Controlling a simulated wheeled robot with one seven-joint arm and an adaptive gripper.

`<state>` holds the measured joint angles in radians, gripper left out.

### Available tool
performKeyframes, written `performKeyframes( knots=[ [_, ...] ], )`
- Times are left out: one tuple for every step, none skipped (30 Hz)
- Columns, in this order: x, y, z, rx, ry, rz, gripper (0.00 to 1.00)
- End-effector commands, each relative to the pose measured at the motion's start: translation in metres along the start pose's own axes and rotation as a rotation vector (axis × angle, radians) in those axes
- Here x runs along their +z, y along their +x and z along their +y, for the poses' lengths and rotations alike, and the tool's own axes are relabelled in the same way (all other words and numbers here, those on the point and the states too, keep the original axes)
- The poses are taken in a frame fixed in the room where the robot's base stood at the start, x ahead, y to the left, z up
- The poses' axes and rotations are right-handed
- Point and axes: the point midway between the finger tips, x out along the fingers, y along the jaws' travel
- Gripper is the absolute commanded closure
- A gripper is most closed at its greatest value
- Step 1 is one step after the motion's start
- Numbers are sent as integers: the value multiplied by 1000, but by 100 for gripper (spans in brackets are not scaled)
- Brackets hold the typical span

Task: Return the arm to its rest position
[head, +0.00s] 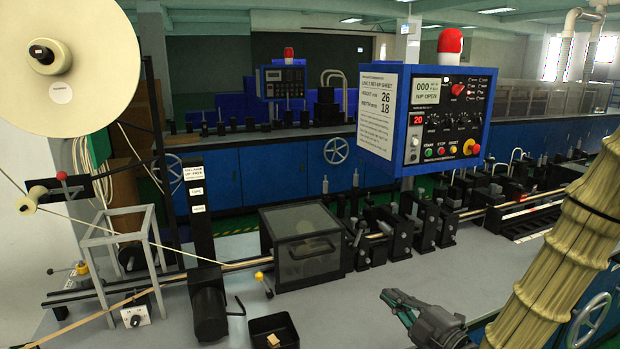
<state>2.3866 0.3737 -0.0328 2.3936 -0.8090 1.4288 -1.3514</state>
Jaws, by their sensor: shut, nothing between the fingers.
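My gripper (400,307) shows at the bottom right of the middle in the head view, its dark fingers pointing up and left over the grey bench top. The fingers look shut and empty. My arm, in a beige ribbed sleeve, stands at the right. The gripper appears apart from the machine parts and from the bench objects around it. The joint between the gripper and the sleeve is partly out of frame.
A black tray (256,340) holding a small tan block (273,340) sits left of my gripper. Behind are a lidded dark box (304,246) and a row of black roller stands (425,225). A blue control panel (440,118) with a red lamp hangs above. A large tape reel (95,95) is upper left.

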Motion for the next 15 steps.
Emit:
performKeyframes(
  knots=[
    [2,1,-11,-23,24,-12,100],
    [3,1,-16,-36,38,-20,100],
    [5,1,-24,-54,62,-33,100],
    [8,0,-30,-67,79,-45,100],
    [10,-1,-36,-80,98,-56,100],
    [13,-2,-46,-101,125,-74,100],
    [15,-3,-52,-115,145,-88,100],
    [17,-5,-59,-130,166,-102,100],
    [21,-7,-71,-154,197,-125,100],
    [23,-9,-78,-168,220,-142,100],
    [26,-12,-88,-188,248,-162,100],
    [30,-16,-100,-212,285,-191,100],
    [33,-19,-111,-233,316,-215,100],
    [36,-23,-123,-255,349,-242,100],
    [41,-30,-139,-285,398,-283,100]
  ],
)
